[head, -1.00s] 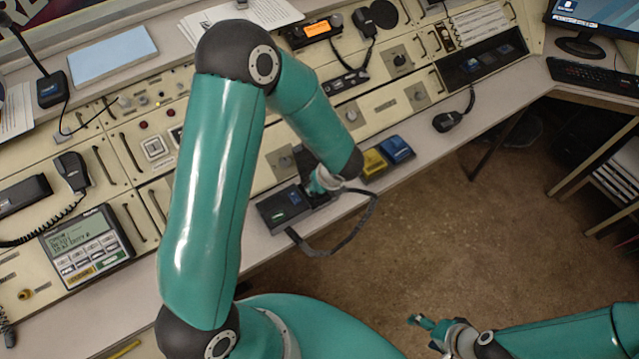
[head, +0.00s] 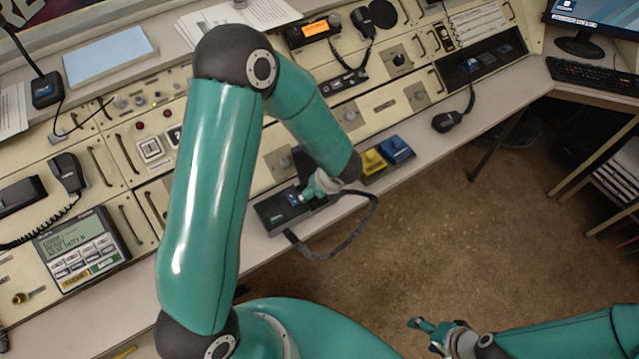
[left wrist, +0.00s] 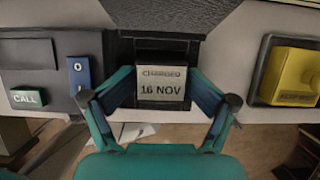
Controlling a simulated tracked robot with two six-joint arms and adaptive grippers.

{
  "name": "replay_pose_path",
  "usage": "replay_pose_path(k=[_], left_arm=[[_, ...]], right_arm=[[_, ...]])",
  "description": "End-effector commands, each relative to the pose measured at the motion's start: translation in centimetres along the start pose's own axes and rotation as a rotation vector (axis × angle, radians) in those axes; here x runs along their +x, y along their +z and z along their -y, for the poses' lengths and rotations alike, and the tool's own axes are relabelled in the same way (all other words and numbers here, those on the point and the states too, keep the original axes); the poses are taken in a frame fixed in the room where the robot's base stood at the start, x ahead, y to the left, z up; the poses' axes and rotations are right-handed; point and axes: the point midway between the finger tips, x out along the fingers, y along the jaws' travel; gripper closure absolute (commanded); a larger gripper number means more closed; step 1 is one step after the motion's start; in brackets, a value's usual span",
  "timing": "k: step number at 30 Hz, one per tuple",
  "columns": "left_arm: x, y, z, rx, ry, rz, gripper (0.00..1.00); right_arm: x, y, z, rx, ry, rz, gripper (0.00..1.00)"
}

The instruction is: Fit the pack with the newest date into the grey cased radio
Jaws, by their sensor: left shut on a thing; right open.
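A dark grey cased radio (head: 279,212) with a strap lies near the front edge of the console desk. The left wrist view shows its case (left wrist: 28,66) with a green CALL button and a blue rocker switch. My left gripper (head: 314,189) is at the radio's right end. It is shut on a pack (left wrist: 161,83) labelled "CHARGED 16 NOV", its fingers on both sides. The pack is at a black bay; how deep it sits I cannot tell. My right gripper (head: 425,333) is open and empty over the floor, at the lower right.
A yellow block (head: 373,161) and a blue block (head: 396,149) sit in dark holders to the right of the gripper. The yellow one also shows in the left wrist view (left wrist: 297,76). A hand microphone (head: 446,121) lies further right. A desk unit (head: 80,248) stands at left.

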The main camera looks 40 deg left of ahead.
Motion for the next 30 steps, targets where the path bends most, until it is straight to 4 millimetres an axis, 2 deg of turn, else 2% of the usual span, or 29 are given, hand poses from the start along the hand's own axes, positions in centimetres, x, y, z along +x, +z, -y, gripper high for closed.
replay_pose_path(k=[7,8,18,24,28,30], left_arm=[[-1.7,0.7,-0.1,0.003,0.001,0.0,0.3],[-1.9,0.6,0.1,0.003,-0.002,0.002,0.3],[-9.3,0.6,0.2,0.0,-0.007,0.005,0.3],[-12.3,0.6,0.1,0.0,-0.005,0.006,0.3],[-12.6,-0.2,-0.2,-0.023,0.007,-0.023,0.3],[-11.7,-1.8,-0.8,-0.079,0.03,-0.086,0.3]], right_arm=[[-2.0,0.0,0.7,0.0,0.0,0.0,0.3],[-1.8,0.0,0.7,0.0,0.0,-0.001,0.3],[-1.7,0.0,0.6,0.0,0.0,0.0,0.3],[-1.8,0.0,0.7,0.0,0.0,0.0,0.3],[-1.8,0.0,0.7,0.0,0.0,0.0,0.3],[-1.8,0.0,0.7,0.0,0.0,0.0,0.3]])
